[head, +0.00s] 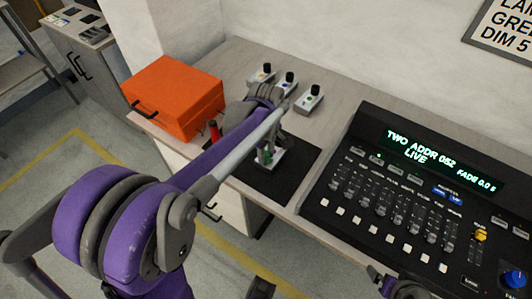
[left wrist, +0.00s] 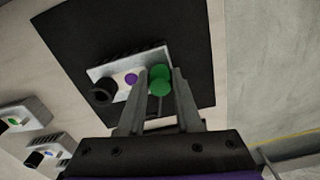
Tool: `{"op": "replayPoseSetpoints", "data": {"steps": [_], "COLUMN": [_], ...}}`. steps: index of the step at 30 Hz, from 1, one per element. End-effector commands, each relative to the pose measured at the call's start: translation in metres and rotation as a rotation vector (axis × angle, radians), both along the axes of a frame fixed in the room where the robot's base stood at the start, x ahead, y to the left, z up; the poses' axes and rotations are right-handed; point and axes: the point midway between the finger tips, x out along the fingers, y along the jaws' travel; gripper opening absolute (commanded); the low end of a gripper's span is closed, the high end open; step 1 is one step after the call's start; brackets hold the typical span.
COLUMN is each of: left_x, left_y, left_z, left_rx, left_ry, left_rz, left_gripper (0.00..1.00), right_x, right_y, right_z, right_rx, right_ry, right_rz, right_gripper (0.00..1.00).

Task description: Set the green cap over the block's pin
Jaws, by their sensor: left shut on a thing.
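My left gripper (head: 268,152) is over a black mat, above a pale block (head: 275,162). The left wrist view shows the block (left wrist: 105,70) with a black knob (left wrist: 104,91) and a purple dot. Two green round shapes overlap between the fingers (left wrist: 160,95). The lower one, the green cap (left wrist: 160,88), appears held between the fingertips, with a thin grey stem below it. The other is just beyond it at the block's end. I cannot tell whether cap and block touch; the pin is not clearly visible. Part of my right arm shows at the head view's lower edge.
An orange box (head: 175,97) stands left of the mat (head: 300,150), with a red object (head: 214,130) near it. Several knobbed blocks (head: 310,98) stand behind the mat. A large black lighting console (head: 410,190) fills the right side.

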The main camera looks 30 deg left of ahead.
Motion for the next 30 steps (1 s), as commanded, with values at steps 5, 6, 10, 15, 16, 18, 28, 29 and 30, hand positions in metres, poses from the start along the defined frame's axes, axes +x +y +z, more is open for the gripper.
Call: {"op": "replayPoseSetpoints", "data": {"steps": [5, 6, 10, 15, 16, 18, 28, 29, 30], "left_x": [0.0001, 0.0001, 0.0001, 0.0001, 0.0001, 0.0001, 0.0001, 0.0001, 0.0001], "left_y": [0.0000, 0.0000, 0.0000, 0.0000, 0.0000, -0.0001, 0.0000, 0.0000, 0.0000], "left_z": [0.0002, 0.0003, 0.0002, -0.0002, -0.0004, -0.0012, -0.0063, -0.0063, -0.0059], "left_rx": [0.000, 0.000, 0.000, 0.000, 0.000, 0.000, 0.000, 0.000, 0.000], "left_ry": [0.000, 0.000, 0.000, 0.000, 0.000, 0.000, 0.000, 0.000, 0.000], "left_rz": [0.000, 0.000, 0.000, 0.000, 0.000, 0.000, 0.000, 0.000, 0.000], "left_gripper": [0.00, 0.00, 0.00, 0.00, 0.00, 0.00, 0.00, 0.35, 0.42], "right_x": [0.0000, 0.0001, 0.0001, 0.0000, 0.0000, -0.0001, -0.0005, -0.0005, -0.0005], "right_y": [0.0000, 0.0000, 0.0000, 0.0000, 0.0000, 0.0000, 0.0000, 0.0000, 0.0000], "right_z": [0.0002, 0.0005, 0.0005, 0.0002, 0.0000, -0.0006, -0.0040, -0.0040, -0.0037], "right_rx": [0.000, 0.000, 0.000, 0.000, 0.000, 0.000, 0.000, 0.000, 0.000], "right_ry": [0.000, 0.000, 0.000, 0.000, 0.000, 0.000, 0.001, 0.001, 0.001], "right_rz": [0.000, 0.000, 0.000, 0.000, 0.000, 0.000, 0.000, 0.000, 0.000], "right_gripper": [1.00, 1.00, 1.00, 1.00, 1.00, 1.00, 1.00, 1.00, 1.00]}}
